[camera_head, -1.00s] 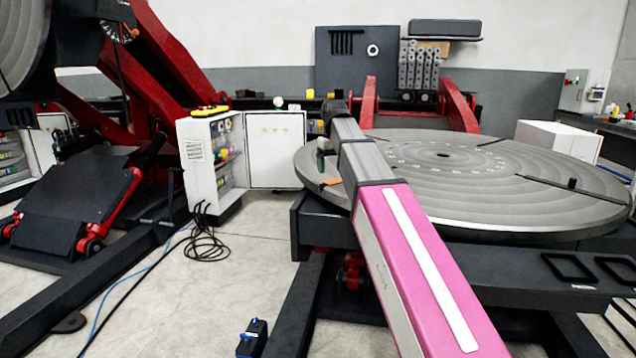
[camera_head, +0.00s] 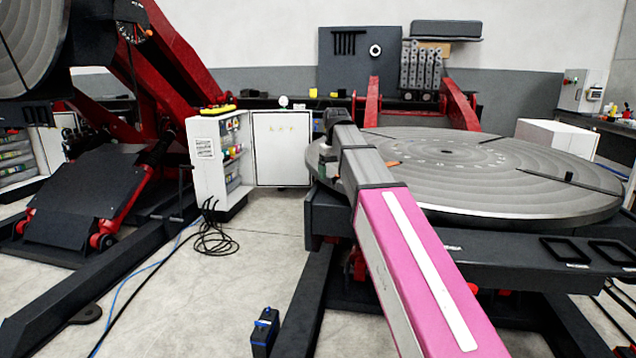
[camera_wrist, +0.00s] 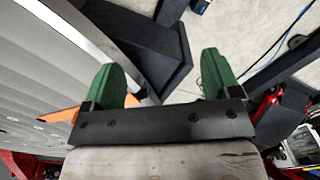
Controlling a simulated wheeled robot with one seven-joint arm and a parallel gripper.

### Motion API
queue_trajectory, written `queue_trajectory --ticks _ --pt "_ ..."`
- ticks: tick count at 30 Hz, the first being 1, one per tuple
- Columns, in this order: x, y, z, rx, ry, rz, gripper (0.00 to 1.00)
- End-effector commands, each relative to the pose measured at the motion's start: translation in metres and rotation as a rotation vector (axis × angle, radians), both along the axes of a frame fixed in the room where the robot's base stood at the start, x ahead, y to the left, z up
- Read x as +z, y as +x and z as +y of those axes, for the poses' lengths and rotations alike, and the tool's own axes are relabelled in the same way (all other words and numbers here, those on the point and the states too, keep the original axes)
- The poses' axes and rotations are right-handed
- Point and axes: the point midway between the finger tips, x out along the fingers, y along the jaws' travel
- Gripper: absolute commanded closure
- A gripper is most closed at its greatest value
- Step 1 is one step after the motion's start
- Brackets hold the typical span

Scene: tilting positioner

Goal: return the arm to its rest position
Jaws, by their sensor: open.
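My arm, with its pink link, reaches from the lower right of the head view to the left edge of a large round grey turntable (camera_head: 500,185). My gripper (camera_head: 326,166) is at the arm's far end, near the turntable's rim and mostly hidden by the arm. In the wrist view my gripper (camera_wrist: 161,65) has its two green fingers wide apart, with nothing between them. An orange piece (camera_head: 392,163) shows just right of the arm over the turntable. Orange also shows beside the left finger in the wrist view (camera_wrist: 58,115).
A white cabinet (camera_head: 208,165) with an open door stands to the left, cables on the floor beside it. A second red and black positioner (camera_head: 110,190) fills the far left. Some floor between the positioners is clear.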

Motion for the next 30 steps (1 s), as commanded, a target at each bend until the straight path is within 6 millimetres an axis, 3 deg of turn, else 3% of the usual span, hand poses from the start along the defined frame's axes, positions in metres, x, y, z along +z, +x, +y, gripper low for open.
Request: queue_trajectory --ticks 8,14,30 --pt "-0.034 -0.006 -0.01 -0.023 -0.001 0.002 0.17" --pt "-0.072 -0.013 -0.021 -0.053 0.0 0.003 0.17" --pt "-0.223 -0.064 -0.068 -0.177 0.0 0.001 0.17"
